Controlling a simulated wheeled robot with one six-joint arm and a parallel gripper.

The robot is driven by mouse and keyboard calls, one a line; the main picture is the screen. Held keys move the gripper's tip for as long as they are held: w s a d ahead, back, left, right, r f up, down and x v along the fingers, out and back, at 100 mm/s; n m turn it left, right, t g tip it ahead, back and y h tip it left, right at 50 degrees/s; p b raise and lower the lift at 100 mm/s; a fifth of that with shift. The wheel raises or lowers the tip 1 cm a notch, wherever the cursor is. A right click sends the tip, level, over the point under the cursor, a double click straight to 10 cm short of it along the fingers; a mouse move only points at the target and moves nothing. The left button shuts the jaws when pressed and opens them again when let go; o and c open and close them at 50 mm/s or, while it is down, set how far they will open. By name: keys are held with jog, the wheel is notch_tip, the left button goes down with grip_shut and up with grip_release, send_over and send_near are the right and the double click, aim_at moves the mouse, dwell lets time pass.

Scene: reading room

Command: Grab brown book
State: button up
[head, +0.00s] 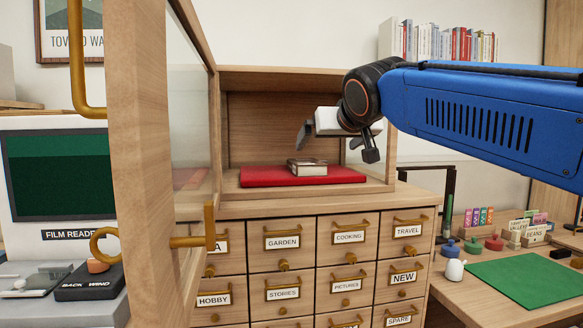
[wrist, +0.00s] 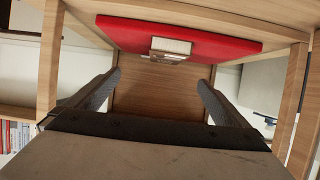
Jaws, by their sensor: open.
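A small thick book (head: 307,167) with pale page edges and a brownish cover lies on a red cushion (head: 258,178) inside an open wooden display case (head: 290,76). In the wrist view the book (wrist: 171,47) shows near the top middle on the cushion (wrist: 220,46). My gripper (head: 336,152) is at the case's right side, above and to the right of the book. In the wrist view my gripper (wrist: 159,79) has its two fingers wide apart with nothing between them. The book looks apart from both fingers.
The case's glazed door (head: 148,150) stands swung open on the left, close to the camera. A labelled drawer cabinet (head: 318,250) is below. A film reader (head: 60,180) stands at left. A desk at right holds a green mat (head: 525,280) and small items.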

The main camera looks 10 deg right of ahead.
aim_at(310, 161)
jog(key=x, duration=1.7)
jog(key=shift+w+a+f, duration=0.2)
jog(key=shift+a, duration=0.05)
jog(key=c, duration=1.1)
